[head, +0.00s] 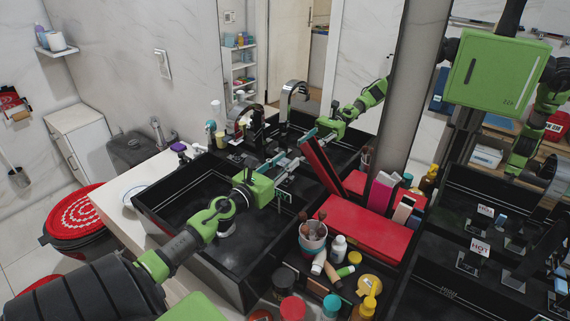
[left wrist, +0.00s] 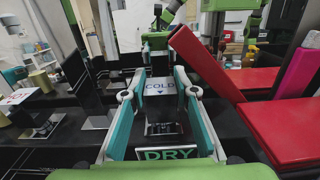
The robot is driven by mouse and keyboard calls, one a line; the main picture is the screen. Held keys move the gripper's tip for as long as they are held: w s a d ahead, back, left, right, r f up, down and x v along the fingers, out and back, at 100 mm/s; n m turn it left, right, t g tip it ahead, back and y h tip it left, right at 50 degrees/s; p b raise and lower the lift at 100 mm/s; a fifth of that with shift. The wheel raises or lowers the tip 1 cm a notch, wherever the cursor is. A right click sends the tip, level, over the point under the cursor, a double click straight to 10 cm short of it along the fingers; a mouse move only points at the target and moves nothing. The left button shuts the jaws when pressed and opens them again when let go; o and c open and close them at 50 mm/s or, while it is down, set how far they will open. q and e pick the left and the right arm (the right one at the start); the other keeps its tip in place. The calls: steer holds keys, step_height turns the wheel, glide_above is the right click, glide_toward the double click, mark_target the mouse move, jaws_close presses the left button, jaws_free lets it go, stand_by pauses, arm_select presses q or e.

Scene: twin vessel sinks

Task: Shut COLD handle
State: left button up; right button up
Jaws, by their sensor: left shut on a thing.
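The COLD handle (left wrist: 160,88), a pale plate with dark lettering on a dark mount, sits between the teal fingers of my left gripper (left wrist: 162,78) in the left wrist view. The gripper is shut on it; the exact contact at the fingertips is hard to make out. In the head view my left gripper (head: 291,158) reaches past the near black basin to the back of the counter and covers most of the handle. A HOT plate (left wrist: 15,97) stands to the left in the wrist view. My right gripper does not show directly.
A red box (head: 362,228) with a raised lid stands right of the gripper. A tray of bottles and a brush cup (head: 312,236) is in front of it. The black basin (head: 180,205) is open. A mirror behind repeats my arms.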

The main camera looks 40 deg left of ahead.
arm_select(q)
steer(key=o, duration=1.1)
steer(key=shift+s+f, duration=0.1)
steer(key=shift+s, duration=0.15)
steer(key=s, duration=0.7)
steer(key=s+d, duration=0.1)
steer(key=s, duration=0.3)
steer(key=shift+s, duration=0.25)
